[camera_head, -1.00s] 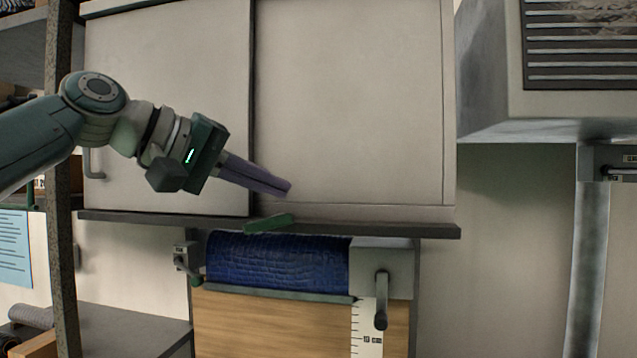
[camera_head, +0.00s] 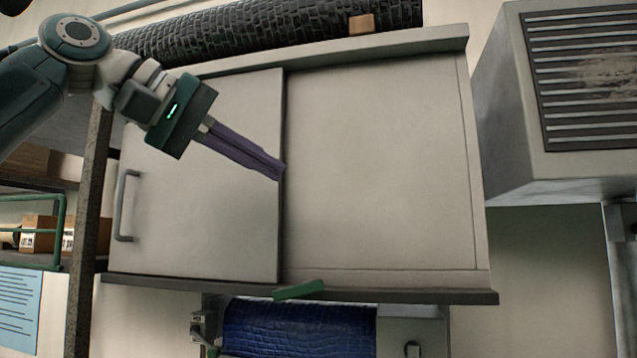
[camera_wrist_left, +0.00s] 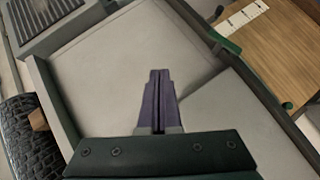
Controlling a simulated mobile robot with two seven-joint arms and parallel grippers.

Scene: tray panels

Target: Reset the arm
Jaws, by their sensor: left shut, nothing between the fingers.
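My left arm comes in from the left in the head view. Its left gripper (camera_head: 279,172) has long purple fingers that are shut with nothing between them. The fingers point right and down, in front of a pale cabinet with a left panel (camera_head: 215,225) and a right panel (camera_head: 385,170). The fingertips appear near the seam between the panels; I cannot tell how far they are from the surface. In the left wrist view the shut fingers (camera_wrist_left: 159,75) lie over the pale panels. My right gripper is not in view.
A handle (camera_head: 121,205) is on the left panel. A green piece (camera_head: 299,289) sits at the cabinet's lower ledge. A dark textured roll (camera_head: 270,30) and a small brown block (camera_head: 361,24) lie on top. A blue roll (camera_head: 300,332) is below. A vented box (camera_head: 555,150) stands at right.

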